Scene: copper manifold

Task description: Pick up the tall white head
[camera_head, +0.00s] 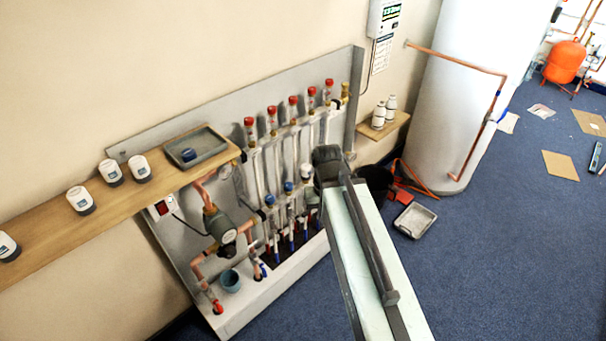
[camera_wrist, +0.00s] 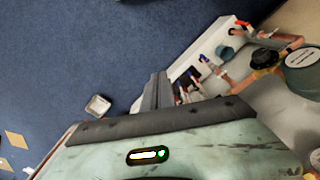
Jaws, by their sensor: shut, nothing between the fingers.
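Two tall white heads (camera_head: 379,116) stand upright side by side on a small wooden shelf (camera_head: 384,127) right of the manifold board in the head view. I cannot tell which one the task means. Shorter white heads with dark bases, such as one at the middle (camera_head: 140,168), stand on the long shelf at left. My gripper (camera_wrist: 158,78) is shut and empty in the wrist view, pointing toward the manifold's lower area. In the head view my arm's dark end is in front of the manifold, lower left of the small shelf. No tall head shows in the wrist view.
The manifold (camera_head: 291,145) has red-capped uprights and a pump (camera_head: 220,224). A grey tray (camera_head: 196,148) lies on the long shelf (camera_head: 62,228). A white cylinder (camera_head: 468,90) stands right of the small shelf. A floor tray (camera_head: 414,220) and a black bucket (camera_head: 375,182) lie below.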

